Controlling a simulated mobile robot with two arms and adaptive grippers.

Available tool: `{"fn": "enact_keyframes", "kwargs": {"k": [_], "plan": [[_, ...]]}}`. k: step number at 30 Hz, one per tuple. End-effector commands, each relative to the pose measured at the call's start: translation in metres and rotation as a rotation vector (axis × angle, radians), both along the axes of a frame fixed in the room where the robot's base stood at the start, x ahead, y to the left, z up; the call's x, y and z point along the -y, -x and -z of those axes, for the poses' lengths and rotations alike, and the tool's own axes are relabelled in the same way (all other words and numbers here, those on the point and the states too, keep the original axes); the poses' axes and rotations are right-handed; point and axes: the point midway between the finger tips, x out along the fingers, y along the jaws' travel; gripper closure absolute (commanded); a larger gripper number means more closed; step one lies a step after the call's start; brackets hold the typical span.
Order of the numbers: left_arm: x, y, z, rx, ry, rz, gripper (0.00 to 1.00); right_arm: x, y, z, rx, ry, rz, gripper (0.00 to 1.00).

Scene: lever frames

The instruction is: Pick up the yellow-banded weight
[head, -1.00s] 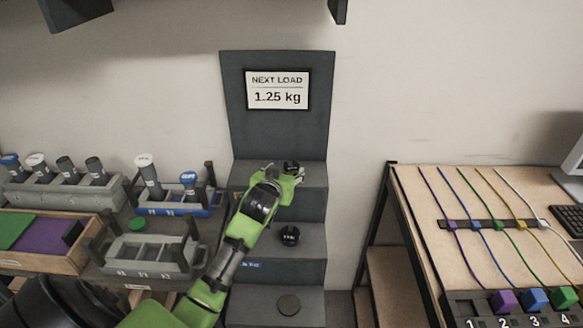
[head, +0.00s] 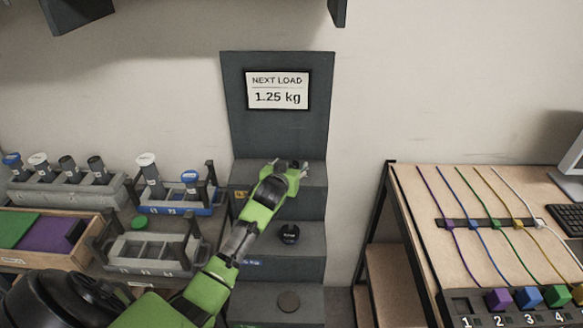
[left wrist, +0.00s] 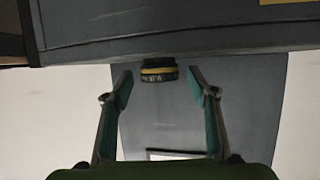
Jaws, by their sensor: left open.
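The yellow-banded weight (left wrist: 159,71) is a short dark cylinder with a yellow band, at the upper middle of the left wrist view. It rests on the top step of the grey stepped stand (head: 310,176). In the head view my gripper mostly hides it. My left gripper (left wrist: 160,84) is open, one finger on each side of the weight's line, with visible gaps on both sides. It also shows over the top step in the head view (head: 291,166). I cannot tell how far the fingertips reach past the weight. My right gripper is not in view.
A black weight (head: 289,233) sits on the middle step and a flat dark disc (head: 288,301) on the lowest. A sign (head: 277,91) reads 1.25 kg. Racks (head: 150,254) stand at left, a table (head: 420,205) with coloured cords at right.

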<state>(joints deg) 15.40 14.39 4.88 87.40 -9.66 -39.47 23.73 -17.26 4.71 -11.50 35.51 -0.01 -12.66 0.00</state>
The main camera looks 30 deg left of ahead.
Motion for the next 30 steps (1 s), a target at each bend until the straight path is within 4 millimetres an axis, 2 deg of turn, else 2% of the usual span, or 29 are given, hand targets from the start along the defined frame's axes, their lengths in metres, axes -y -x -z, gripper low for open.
{"fn": "enact_keyframes", "kwargs": {"k": [1, 3, 6, 15, 20, 25, 30], "plan": [[0.0, 0.0, 0.0, 0.0, 0.0, 0.0, 0.54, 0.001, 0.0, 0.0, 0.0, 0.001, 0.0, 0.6], [0.0, 0.0, 0.0, 0.0, 0.0, 0.0, 0.73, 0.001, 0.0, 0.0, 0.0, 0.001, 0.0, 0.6], [0.0, 0.0, 0.0, 0.0, 0.0, 0.0, 0.95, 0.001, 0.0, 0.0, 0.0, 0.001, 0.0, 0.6], [0.0, 0.0, -0.002, 0.003, -0.001, 0.0, 0.95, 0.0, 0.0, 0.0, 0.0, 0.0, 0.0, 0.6], [0.0, -0.001, -0.009, 0.005, -0.002, 0.0, 0.95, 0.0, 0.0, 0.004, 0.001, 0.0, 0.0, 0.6], [0.0, 0.001, -0.036, 0.009, -0.002, 0.0, 0.95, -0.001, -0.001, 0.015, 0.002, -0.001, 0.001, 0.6], [0.002, 0.029, -0.068, 0.009, -0.004, 0.0, 0.95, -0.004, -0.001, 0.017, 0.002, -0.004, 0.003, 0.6]]}}
